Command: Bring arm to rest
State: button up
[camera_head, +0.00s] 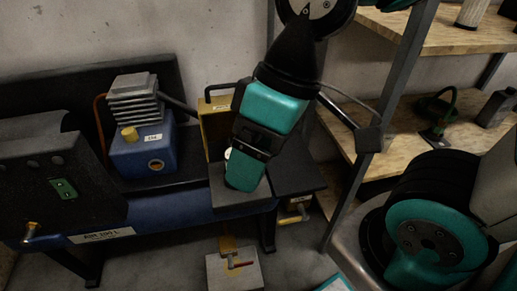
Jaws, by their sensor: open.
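My gripper (246,172) hangs from the upper middle of the head view, its teal and black body pointing down and slightly left. It is open and I see nothing held in it. It shows in front of the dark bench and a yellow case, and whether it touches either cannot be told. My arm's large teal and black joint fills the lower right, and another part of the arm shows at the top.
A compressor (134,210) with a blue tank stands at left, a blue unit (145,155) with a grey finned top behind it. A yellow case (216,127) is partly hidden by my gripper. Wooden shelves (460,32) on grey posts stand at right. A pale block (235,271) is on the floor.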

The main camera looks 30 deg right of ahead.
jog(key=shift+r, duration=0.1)
notch_tip(320, 180, up, 20)
jog(key=p, duration=2)
jog(key=shift+r+p, duration=0.15)
jog(key=shift+p, duration=0.15)
